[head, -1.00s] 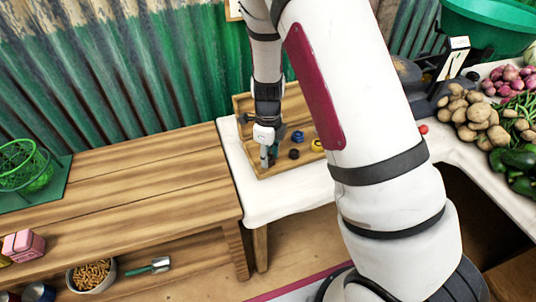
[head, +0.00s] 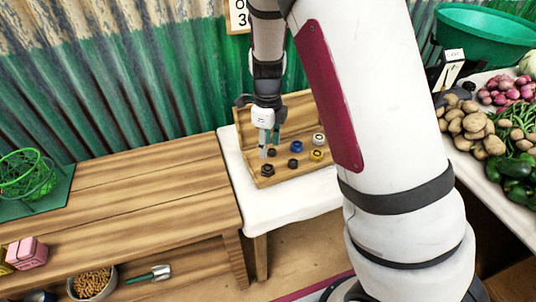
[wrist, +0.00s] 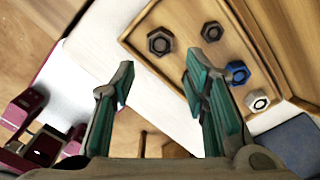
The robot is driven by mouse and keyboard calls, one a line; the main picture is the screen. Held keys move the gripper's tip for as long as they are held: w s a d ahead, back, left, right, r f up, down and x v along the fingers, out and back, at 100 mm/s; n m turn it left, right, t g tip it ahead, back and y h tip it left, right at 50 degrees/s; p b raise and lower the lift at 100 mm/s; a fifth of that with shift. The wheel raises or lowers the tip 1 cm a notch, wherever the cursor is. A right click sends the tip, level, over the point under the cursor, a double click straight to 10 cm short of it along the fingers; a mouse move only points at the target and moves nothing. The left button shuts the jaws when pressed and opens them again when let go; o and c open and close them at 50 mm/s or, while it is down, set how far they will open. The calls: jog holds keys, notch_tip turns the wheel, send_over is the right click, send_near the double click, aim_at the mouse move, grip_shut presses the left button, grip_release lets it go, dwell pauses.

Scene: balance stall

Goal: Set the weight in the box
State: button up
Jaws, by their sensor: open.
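The wooden box (head: 245,132) stands open on the white-covered table, beyond my arm. A dark hexagonal weight (head: 267,170) rests on its floor at the near left corner; it also shows in the wrist view (wrist: 160,42). My gripper (head: 268,148) is over the box's left part. In the wrist view its fingers (wrist: 158,80) are spread, with nothing between them.
Potatoes (head: 468,125) and other vegetables lie on the right. The corrugated wall (head: 120,70) stands close behind the box.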

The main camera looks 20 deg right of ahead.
jog(key=shift+r, duration=1.6)
jog(key=s+a+r+n+t+y, duration=0.1)
jog(key=s+r+n+y, duration=0.1)
jog(key=s+r+n, duration=1.2)
jog(key=s+r+n+h, duration=0.1)
jog(key=s+r+n, duration=0.1)
jog(key=s+n, duration=0.4)
jog(key=s+d+r+n+t+h, duration=0.1)
jog(key=s+r+n, duration=0.1)
jog(key=s+n, duration=0.4)
jog(key=s, duration=0.4)
jog(key=shift+s+d+r+t, duration=0.25)
jog(key=shift+d+r+t, duration=0.05)
jog(key=shift+r, duration=0.05)
notch_tip(320, 180, up, 8)
jog(key=t+p, duration=0.1)
jog(key=p, duration=0.5)
jog(key=shift+f+t, duration=0.25)
jog(key=shift+t, duration=0.05)
